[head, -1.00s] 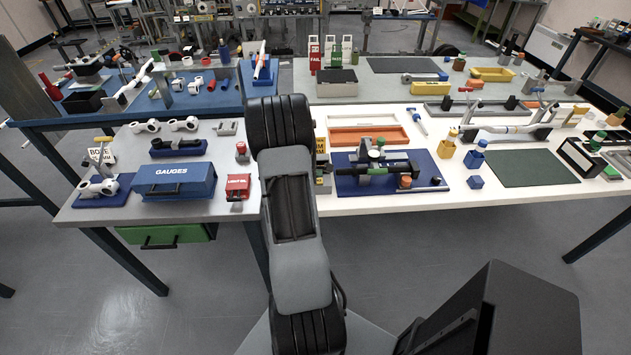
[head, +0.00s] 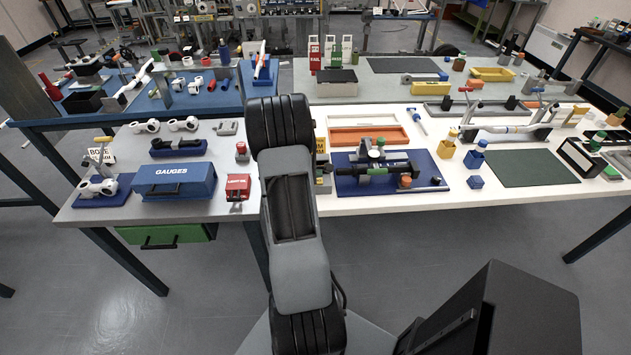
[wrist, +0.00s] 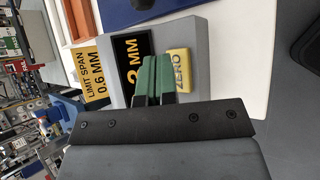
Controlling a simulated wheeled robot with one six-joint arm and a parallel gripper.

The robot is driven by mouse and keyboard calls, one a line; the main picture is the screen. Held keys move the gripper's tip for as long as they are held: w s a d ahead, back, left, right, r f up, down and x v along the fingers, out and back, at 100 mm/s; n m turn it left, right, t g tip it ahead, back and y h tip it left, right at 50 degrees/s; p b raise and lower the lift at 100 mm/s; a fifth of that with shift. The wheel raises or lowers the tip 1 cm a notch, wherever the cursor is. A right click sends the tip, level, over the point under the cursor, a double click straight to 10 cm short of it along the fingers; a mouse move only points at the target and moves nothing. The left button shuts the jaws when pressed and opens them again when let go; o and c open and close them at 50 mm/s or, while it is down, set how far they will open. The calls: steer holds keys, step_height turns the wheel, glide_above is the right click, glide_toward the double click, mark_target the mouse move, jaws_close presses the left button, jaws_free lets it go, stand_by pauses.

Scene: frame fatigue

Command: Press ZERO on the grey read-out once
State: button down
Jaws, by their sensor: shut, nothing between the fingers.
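The grey read-out (wrist: 204,40) is in the wrist view, with a dark display (wrist: 130,45) reading in yellow, partly hidden by my fingers. Its yellow ZERO button (wrist: 180,68) is to the right of my fingertips. My gripper (wrist: 150,66) is shut and empty, its green fingers together over the display, beside the button in the picture. I cannot tell how far the fingertips are above the surface. In the head view only a sliver of the read-out (head: 323,180) shows beside my arm, and my gripper is hidden behind the arm.
A yellow limit span sign (wrist: 94,75) stands left of the display. In the head view, a blue mat with a gauge fixture (head: 375,165) lies just right of the read-out. A red block (head: 238,185) and the blue GAUGES box (head: 175,181) are to the left.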

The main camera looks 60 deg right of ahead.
steer(key=shift+f, duration=0.15)
steer(key=shift+f+b, duration=0.3)
steer(key=shift+b, duration=0.4)
steer(key=shift+f+b, duration=0.35)
steer(key=shift+b, duration=0.15)
stand_by(0.4)
steer(key=shift+r, duration=0.1)
stand_by(0.3)
steer(key=shift+r+p, duration=0.45)
steer(key=shift+r, duration=0.25)
steer(key=shift+r+p, duration=1.7)
steer(key=shift+r, duration=0.85)
